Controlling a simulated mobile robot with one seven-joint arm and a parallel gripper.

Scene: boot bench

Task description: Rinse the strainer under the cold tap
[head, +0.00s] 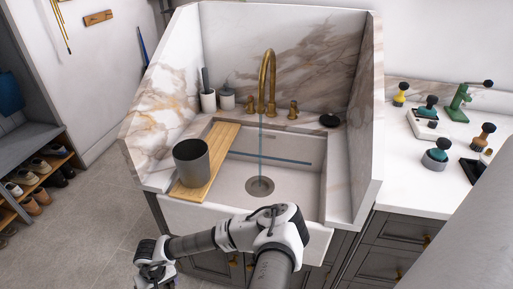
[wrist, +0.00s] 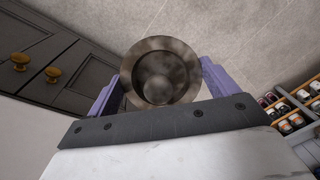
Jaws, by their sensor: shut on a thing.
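My gripper (wrist: 160,80) is shut on the strainer (wrist: 162,85), a round, dull metal cup with a wide rim and cloudy patches inside. The purple fingers hold it from both sides. In the head view my gripper (head: 153,264) is low at the left, in front of the cabinets and outside the sink (head: 228,172); the strainer cannot be made out there. The brass spout (head: 268,75) stands at the back of the sink between a left tap handle (head: 249,103) and a right tap handle (head: 293,110). A thin bluish stream (head: 261,140) falls from it towards the drain (head: 260,187).
A wooden board (head: 208,162) lies across the sink's left side, with a dark grey cup (head: 191,163) on it. High marble walls close the sink's back and sides. A black round thing (head: 329,120) lies at the back right. The floor (head: 90,225) at left is clear.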

